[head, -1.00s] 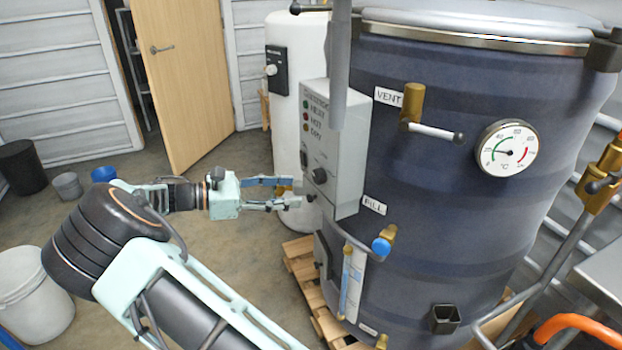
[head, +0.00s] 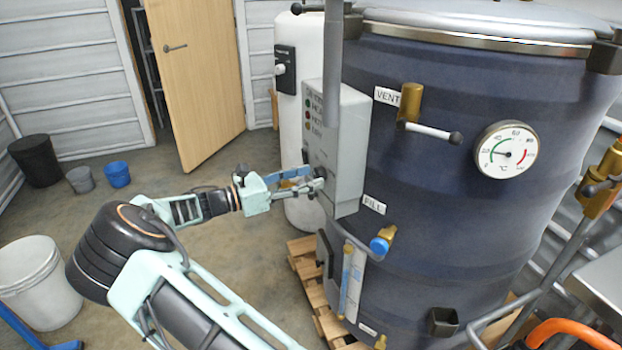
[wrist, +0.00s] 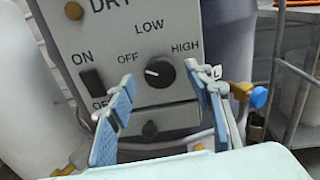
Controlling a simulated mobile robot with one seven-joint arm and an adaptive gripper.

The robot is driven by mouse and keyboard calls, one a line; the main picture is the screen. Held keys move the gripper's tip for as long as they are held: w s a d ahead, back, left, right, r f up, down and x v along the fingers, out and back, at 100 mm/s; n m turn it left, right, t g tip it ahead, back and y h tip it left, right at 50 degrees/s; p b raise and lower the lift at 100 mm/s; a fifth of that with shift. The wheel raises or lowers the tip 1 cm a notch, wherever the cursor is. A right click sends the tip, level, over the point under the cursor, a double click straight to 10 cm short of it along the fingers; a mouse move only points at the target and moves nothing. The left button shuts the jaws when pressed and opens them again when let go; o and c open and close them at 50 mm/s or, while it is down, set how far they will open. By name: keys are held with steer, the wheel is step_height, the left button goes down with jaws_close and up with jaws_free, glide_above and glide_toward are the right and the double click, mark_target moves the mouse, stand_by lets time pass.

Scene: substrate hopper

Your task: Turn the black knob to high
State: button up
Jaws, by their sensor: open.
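The black knob (wrist: 160,73) is on the grey control panel (wrist: 170,22), with OFF at its left, LOW above and HIGH at its right. Its white mark points left, toward OFF. My gripper (wrist: 164,79) is open, with one blue-padded finger on each side of the knob in the wrist view; I cannot tell whether either finger touches it. In the head view my gripper (head: 314,180) is at the front of the panel (head: 348,150) and hides the knob.
The dark blue tank (head: 440,220) stands behind the panel, with a blue-capped valve (head: 380,245) below right. A grey pipe (head: 335,70) runs down in front.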

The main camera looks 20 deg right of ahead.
steer(key=shift+w+d, duration=0.1)
steer(key=shift+d, duration=0.65)
steer(key=c, duration=1.2)
steer(key=shift+o, duration=0.2)
